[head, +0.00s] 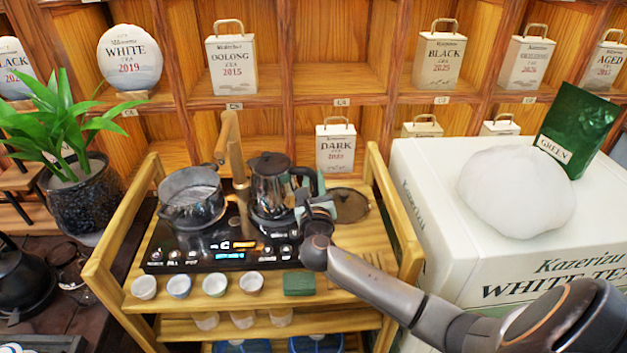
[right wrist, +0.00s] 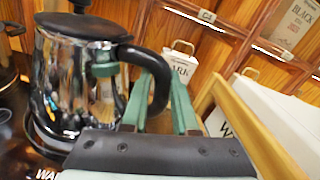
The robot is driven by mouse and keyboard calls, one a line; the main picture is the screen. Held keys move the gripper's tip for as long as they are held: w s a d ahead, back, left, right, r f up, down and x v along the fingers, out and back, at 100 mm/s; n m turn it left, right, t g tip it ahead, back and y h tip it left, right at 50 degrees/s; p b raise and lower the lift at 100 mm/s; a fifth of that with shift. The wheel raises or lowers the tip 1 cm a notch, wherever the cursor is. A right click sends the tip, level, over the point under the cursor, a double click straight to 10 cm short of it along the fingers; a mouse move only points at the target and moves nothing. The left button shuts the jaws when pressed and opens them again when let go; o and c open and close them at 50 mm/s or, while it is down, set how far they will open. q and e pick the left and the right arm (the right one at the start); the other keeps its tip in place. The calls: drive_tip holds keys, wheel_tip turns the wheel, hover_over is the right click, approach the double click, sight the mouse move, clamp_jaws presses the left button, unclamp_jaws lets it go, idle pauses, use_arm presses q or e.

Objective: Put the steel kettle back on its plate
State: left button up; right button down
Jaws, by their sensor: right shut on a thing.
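The steel kettle (head: 271,190), shiny with a black lid and black handle, is upright over the right part of the black two-place hob (head: 215,256). My right gripper (head: 324,194) is shut on its handle from the right. The right wrist view shows the green fingers (right wrist: 135,62) at the handle, with the kettle (right wrist: 72,85) to their left. The kettle's plate is mostly hidden beneath it. I cannot tell whether the base touches the plate. My left gripper is out of view.
A steel pot (head: 190,198) stands on the hob's left part, close to the kettle. A wooden spout (head: 231,145) rises behind. Several cups (head: 216,284) and a green block (head: 299,283) line the cart's front. A dark round item (head: 349,204) lies right. A white box (head: 430,200) stands further right.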

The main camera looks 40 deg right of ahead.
drive_tip(key=shift+r+p, duration=0.3)
drive_tip(key=shift+p, duration=0.05)
drive_tip(key=shift+f+b, duration=0.45)
drive_tip(key=shift+f, duration=0.25)
idle(0.5)
drive_tip(key=c, duration=1)
unclamp_jaws()
drive_tip(key=shift+a+f, duration=0.1)
drive_tip(key=shift+f, duration=0.25)
drive_tip(key=shift+r+p+v, duration=0.2)
drive_tip(key=shift+p+v, duration=0.65)
drive_tip(key=shift+v, duration=0.65)
drive_tip(key=shift+p+v, duration=1.15)
drive_tip(key=shift+v, duration=1.5)
drive_tip(key=shift+p+v, duration=0.4)
drive_tip(key=shift+v, duration=0.95)
